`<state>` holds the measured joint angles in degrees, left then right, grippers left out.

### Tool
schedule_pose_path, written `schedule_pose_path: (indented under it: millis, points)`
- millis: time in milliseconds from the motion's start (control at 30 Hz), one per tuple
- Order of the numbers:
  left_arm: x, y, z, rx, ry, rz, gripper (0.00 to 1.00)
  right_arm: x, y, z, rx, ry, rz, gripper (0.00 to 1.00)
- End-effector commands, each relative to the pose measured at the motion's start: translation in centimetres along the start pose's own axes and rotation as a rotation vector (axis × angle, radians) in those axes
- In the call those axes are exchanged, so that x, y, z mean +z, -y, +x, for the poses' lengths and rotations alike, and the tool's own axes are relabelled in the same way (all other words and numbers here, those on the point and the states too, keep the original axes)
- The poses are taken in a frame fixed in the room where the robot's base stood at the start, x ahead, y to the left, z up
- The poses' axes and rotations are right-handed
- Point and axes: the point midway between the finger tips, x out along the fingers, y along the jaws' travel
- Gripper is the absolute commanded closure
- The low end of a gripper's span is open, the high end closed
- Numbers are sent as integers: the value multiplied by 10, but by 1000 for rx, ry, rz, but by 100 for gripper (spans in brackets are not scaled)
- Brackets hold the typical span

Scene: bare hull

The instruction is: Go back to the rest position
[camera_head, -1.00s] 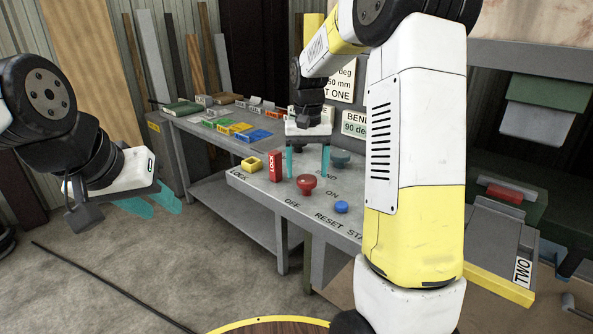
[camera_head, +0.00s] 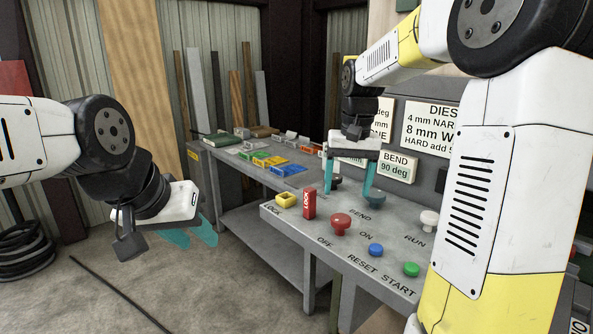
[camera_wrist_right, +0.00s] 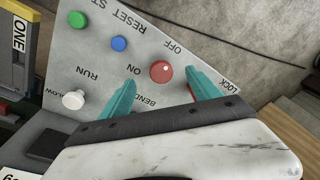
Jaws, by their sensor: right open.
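My right gripper (camera_head: 350,182) is open, its two teal fingers pointing down above the back of the grey control panel (camera_head: 290,215). Nothing shows between the fingers. The right wrist view shows the same fingers (camera_wrist_right: 160,98) spread, with the red knob (camera_wrist_right: 161,72) seen beyond them. In the head view the red knob (camera_head: 340,223) stands in front of the gripper, and the red LOCK block (camera_head: 309,204) is to its left. My left gripper (camera_head: 190,235) hangs over the floor at the left, away from the panel. Its teal fingers overlap in view, so its opening is unclear.
The panel also carries a yellow block (camera_head: 287,200), a blue button (camera_head: 376,250), a green button (camera_head: 411,269) and a white knob (camera_head: 429,218). A bench (camera_head: 225,175) with coloured trays stands behind. A coiled black hose (camera_head: 25,250) lies at the left. Floor at the lower left is mostly clear.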

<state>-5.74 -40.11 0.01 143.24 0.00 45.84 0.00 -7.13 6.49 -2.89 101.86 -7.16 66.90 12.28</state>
Motion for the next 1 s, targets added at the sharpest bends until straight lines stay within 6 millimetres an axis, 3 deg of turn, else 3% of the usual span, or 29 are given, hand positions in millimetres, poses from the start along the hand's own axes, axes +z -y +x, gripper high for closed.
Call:
schedule_pose_path:
  millis: [33, 200, 500, 700, 1000]
  points:
    - [0, 0, 0, 0, 0, 0, 64, 18, -2, -13, -21, -39, -12, 28]
    - [0, 0, 0, 0, 0, 0, 64, 79, -2, -34, -84, -167, -63, 28]
    - [0, 0, 0, 0, 0, 0, 64, 171, -2, -34, -151, -376, -136, 28]
    - [0, 0, 0, 0, 0, 0, 64, 195, -1, -25, -162, -440, -156, 28]
    - [0, 0, 0, 0, 0, 0, 64, 198, -1, -23, -164, -446, -159, 28]
